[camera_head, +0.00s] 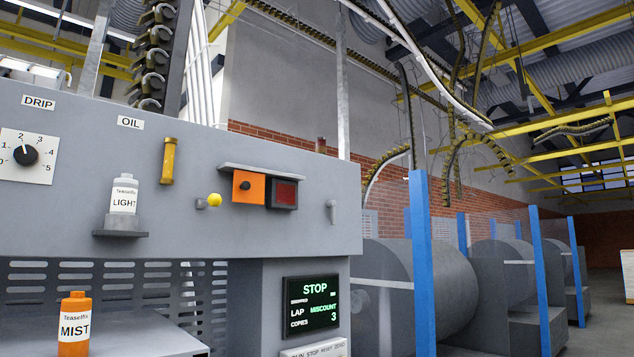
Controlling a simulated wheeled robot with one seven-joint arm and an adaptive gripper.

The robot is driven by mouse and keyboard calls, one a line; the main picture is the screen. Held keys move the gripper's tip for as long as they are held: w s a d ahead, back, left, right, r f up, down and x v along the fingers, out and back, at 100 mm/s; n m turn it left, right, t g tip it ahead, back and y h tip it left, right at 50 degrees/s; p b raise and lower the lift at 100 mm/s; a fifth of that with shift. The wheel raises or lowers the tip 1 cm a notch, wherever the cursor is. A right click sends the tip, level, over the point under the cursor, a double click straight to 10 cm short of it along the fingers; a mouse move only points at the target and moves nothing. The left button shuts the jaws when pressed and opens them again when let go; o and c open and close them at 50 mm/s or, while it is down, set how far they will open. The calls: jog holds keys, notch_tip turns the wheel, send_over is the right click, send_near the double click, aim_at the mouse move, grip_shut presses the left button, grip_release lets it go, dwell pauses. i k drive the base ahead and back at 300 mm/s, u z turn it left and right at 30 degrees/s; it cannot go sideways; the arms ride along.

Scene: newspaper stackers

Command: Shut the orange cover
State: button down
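The orange cover (249,187) is a small square orange plate with a dark round spot, on the front of the grey machine panel. It sits under a narrow grey ledge (262,171), directly left of a dark box with a dull red face (284,193). It looks swung out to the left of that box, but I cannot tell its exact angle. My gripper is not in view.
A yellow ball knob (214,200) sticks out just left of the cover, and a grey peg (332,211) is to the right. A white LIGHT bottle (123,196) stands on a bracket. An orange MIST bottle (74,325) stands lower left. A lit screen (311,305) is below.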

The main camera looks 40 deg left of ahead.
aim_at(248, 188)
jog(key=z, duration=0.3)
jog(key=k, duration=0.4)
jog(key=u, duration=1.45)
